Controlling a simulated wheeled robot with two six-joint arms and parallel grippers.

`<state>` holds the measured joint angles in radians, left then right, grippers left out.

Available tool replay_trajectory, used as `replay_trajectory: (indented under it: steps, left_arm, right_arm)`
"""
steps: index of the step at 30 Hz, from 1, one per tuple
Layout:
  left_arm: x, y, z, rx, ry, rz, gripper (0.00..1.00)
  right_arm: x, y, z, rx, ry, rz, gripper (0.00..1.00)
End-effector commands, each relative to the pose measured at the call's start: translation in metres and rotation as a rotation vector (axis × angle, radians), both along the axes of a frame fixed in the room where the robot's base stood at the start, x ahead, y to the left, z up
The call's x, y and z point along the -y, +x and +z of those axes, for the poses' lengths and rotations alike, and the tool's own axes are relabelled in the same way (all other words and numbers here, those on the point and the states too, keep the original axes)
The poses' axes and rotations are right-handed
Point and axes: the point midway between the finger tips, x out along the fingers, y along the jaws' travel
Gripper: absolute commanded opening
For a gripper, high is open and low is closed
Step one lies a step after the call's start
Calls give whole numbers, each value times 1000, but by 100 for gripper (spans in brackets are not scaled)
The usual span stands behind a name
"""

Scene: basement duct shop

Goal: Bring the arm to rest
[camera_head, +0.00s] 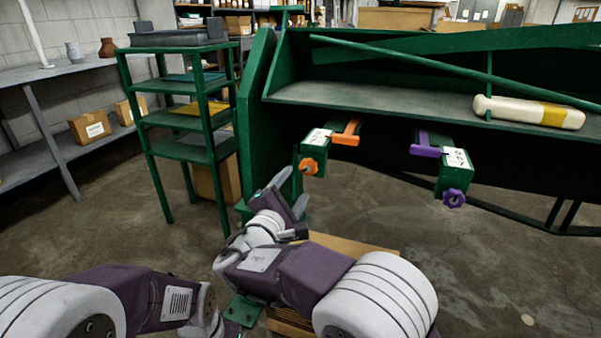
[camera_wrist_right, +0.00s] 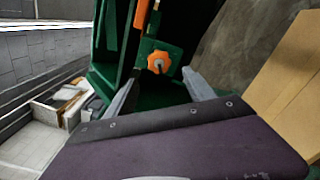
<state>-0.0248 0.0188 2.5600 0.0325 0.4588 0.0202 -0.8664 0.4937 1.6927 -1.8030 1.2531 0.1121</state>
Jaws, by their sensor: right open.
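My right gripper (camera_head: 293,190) is open and empty in the head view, in front of the green machine (camera_head: 262,110), its two grey fingers pointing up and away. It also shows in the right wrist view (camera_wrist_right: 159,78), fingers spread with nothing between them. Beyond the fingers is a green block with an orange knob (camera_head: 308,166) and an orange bar; the knob also shows in the wrist view (camera_wrist_right: 158,62). I cannot tell whether a finger touches the machine. My left arm comes in at the lower left; its gripper is out of view.
A block with a purple knob (camera_head: 453,198) juts from the machine's front. A cream and yellow roll (camera_head: 528,111) lies on its ledge. A green shelf rack (camera_head: 205,105) stands left. A cardboard box (camera_head: 350,250) is behind my right forearm. Floor right of it is clear.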

Motion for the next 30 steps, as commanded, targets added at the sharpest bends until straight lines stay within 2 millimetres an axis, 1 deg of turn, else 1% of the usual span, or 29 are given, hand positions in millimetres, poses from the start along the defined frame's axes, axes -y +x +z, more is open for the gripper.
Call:
replay_trajectory:
  steps: [2,5,12,14,16,17,18,19,20,21,23,24,26,27,29,30]
  left_arm:
    - [0,0,5,0,0,0,36]
    - [0,0,5,0,0,0,36]
    - [0,0,4,0,0,0,36]
    - [0,0,6,0,0,0,36]
    - [0,0,10,0,0,0,36]
    - [0,0,12,0,0,0,36]
    - [0,0,15,0,0,0,36]
    - [0,0,17,0,0,0,36]
    - [0,0,20,0,0,0,36]
    - [0,0,22,0,0,0,36]
    - [0,0,26,0,0,0,36]
    - [0,0,28,0,0,0,36]
    - [0,0,31,0,0,0,36]
    - [0,0,34,0,0,0,36]
    - [0,0,37,0,0,0,36]
    - [0,0,39,0,0,0,36]
  right_arm:
    - [-3,-9,2,0,0,1,63]
    - [-4,-13,1,1,1,1,63]
    - [-3,-13,0,1,1,-2,63]
    - [5,-9,2,1,1,-21,63]
    - [34,1,13,12,13,-76,63]
    - [52,6,21,20,23,-112,63]
    - [83,12,33,31,33,-169,63]
    - [111,14,38,30,37,-219,63]
    - [139,12,38,15,50,-280,63]
    - [177,6,31,-21,78,-361,63]
    - [229,-11,13,-96,140,-482,63]
    - [259,-28,-4,-156,194,-561,63]
    - [297,-58,-33,-250,292,-678,63]
    - [317,-83,-55,-316,373,-756,63]
    - [335,-124,-89,-411,514,-870,63]
    - [340,-152,-110,-467,623,-943,63]
